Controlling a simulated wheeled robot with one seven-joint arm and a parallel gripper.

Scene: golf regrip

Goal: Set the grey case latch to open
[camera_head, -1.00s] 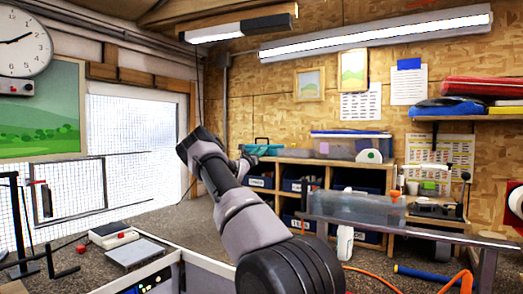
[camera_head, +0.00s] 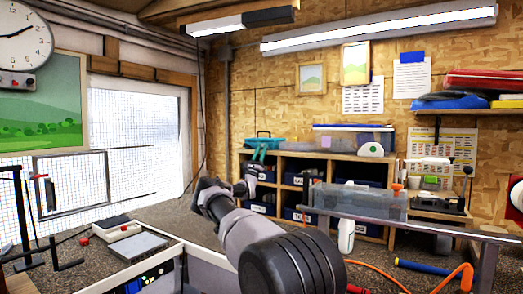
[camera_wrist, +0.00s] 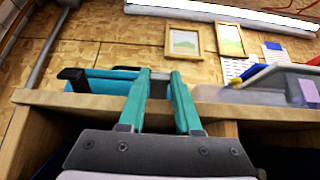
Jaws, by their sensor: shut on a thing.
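A teal case (camera_head: 276,143) stands on top of the wooden shelf unit against the back wall. In the wrist view, the case (camera_wrist: 112,74) shows to the left of my fingers, with a black part at its left end. My gripper (camera_head: 259,149) is at the front of the case. In the wrist view, the gripper (camera_wrist: 159,78) has its two teal fingers closed on a small grey piece, the case latch (camera_wrist: 158,88). The fingers hide the latch's sides, and I cannot tell its exact setting.
The wooden shelf top (camera_wrist: 60,98) runs just below my fingers. A clear bin with a blue lid (camera_head: 350,138) stands to the right on the shelf, and dark blue bins (camera_head: 300,180) fill the cubbies below. A metal bench (camera_head: 430,226) is at the right.

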